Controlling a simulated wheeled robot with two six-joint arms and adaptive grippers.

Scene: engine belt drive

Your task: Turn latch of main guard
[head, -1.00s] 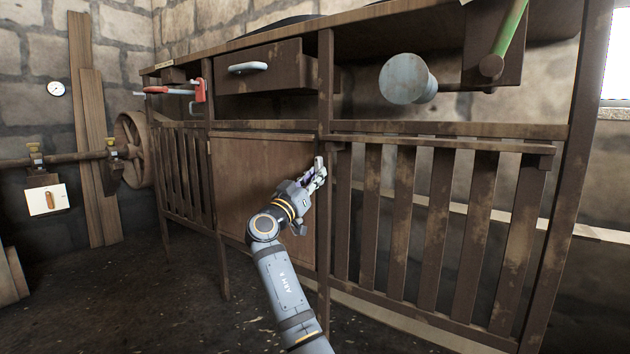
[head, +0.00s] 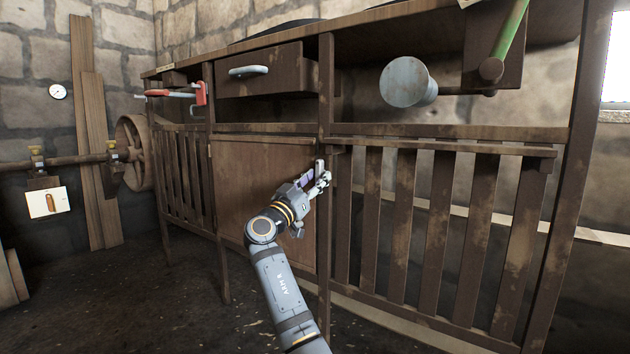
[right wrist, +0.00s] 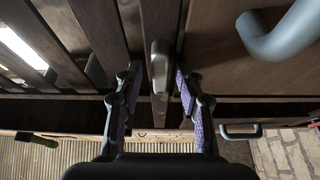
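My right gripper (head: 318,178) is at the upright post (head: 325,120) between the plain wooden panel (head: 250,180) and the slatted panel (head: 435,220). In the right wrist view the gripper (right wrist: 157,98) is open, its purple-padded fingers on either side of a small grey metal latch (right wrist: 158,62). The latch lies in line with the post, with a visible gap to each finger. In the head view the gripper largely covers the latch area. I cannot tell which panel is the main guard. My left gripper is not in view.
A thick grey handle (right wrist: 285,32) stands out close to the right of the fingers in the right wrist view. A drawer with a grey handle (head: 248,71) is above the panel. A grey round-headed cylinder (head: 408,83) and red clamp (head: 201,93) are higher up. The floor in front is clear.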

